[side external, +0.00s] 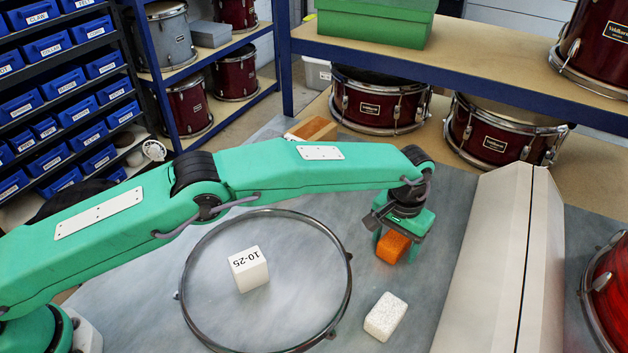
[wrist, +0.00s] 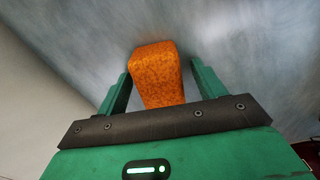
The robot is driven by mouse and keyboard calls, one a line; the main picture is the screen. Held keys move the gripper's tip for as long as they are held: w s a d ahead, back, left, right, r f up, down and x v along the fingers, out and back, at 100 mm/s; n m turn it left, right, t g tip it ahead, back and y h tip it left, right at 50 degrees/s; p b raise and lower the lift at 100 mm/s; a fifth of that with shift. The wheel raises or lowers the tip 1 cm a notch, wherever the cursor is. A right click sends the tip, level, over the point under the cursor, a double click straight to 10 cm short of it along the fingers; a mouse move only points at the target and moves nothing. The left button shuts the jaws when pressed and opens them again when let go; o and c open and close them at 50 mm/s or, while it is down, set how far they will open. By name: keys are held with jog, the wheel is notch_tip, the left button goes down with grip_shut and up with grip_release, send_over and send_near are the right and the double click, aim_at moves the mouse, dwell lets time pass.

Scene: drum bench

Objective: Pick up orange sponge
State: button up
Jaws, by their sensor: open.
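The orange sponge (side external: 393,246) is a small block on the grey bench, right of the metal hoop in the side external view. My gripper (side external: 397,249) is over it, pointing down, with its fingers on either side of the sponge. In the wrist view the orange sponge (wrist: 158,72) shows between the two green fingers of my gripper (wrist: 157,90). The jaws are open, with a gap beside the sponge on each side. The sponge's underside is hidden.
A metal hoop (side external: 348,290) lies on the bench around a white block marked 10-25 (side external: 249,268). A white speckled block (side external: 385,317) lies in front of the sponge. A long pale box-like ridge (side external: 497,265) stands to the right. Drums (side external: 380,100) stand behind.

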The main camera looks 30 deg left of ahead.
aim_at(396, 238)
jog(key=shift+c, duration=0.4)
jog(key=c, duration=1)
jog(key=shift+o, duration=0.2)
jog(key=shift+r, duration=0.1)
jog(key=shift+r, duration=2.05)
jog(key=s+d+r, duration=0.4)
jog(key=s+r, duration=0.2)
jog(key=s, duration=0.5)
jog(key=shift+r, duration=0.35)
